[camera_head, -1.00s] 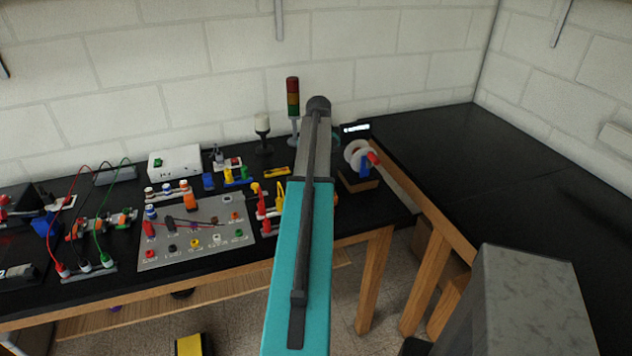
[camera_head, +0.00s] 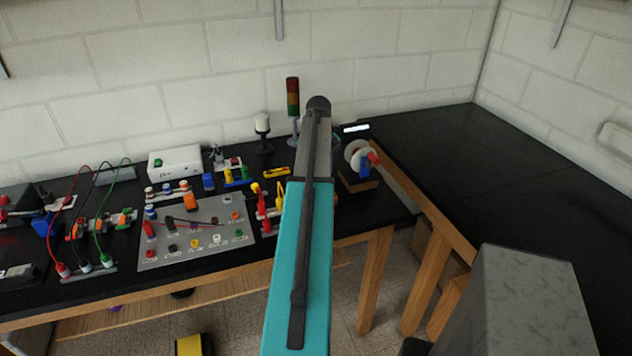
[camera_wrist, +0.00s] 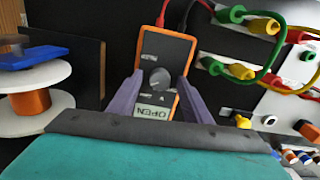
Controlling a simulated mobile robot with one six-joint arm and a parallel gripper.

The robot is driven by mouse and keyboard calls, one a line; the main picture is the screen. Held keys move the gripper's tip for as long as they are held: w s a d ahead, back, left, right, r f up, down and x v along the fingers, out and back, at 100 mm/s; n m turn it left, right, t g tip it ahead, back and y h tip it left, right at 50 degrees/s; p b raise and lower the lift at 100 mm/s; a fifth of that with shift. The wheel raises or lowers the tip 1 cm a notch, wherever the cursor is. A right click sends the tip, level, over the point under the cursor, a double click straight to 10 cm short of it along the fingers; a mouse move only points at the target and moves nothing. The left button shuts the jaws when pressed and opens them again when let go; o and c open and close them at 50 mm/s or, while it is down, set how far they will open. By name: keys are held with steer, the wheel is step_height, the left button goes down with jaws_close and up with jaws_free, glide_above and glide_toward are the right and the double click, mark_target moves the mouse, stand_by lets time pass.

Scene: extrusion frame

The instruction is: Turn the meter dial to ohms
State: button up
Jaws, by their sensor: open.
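The meter (camera_wrist: 173,52) has an orange case and a dark face. The marks around the dial are too small to read. My gripper (camera_wrist: 160,76) is open, its two purple-grey fingers one on each side of the meter's lower part. I cannot tell whether the fingers touch anything. In the head view my teal arm hides the meter and gripper.
A spool (camera_wrist: 31,100) with orange winding stands left in the wrist view. Green and yellow leads (camera_wrist: 248,72) plug into panels at right. In the head view, a grey socket panel (camera_head: 190,250) lies left of my arm, and a light tower (camera_head: 293,100) stands behind. The right bench (camera_head: 520,190) is clear.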

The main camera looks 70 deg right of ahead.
step_height(320, 180, up, 14)
steer(key=b, duration=0.3)
stand_by(0.8)
steer(key=shift+f, duration=0.15)
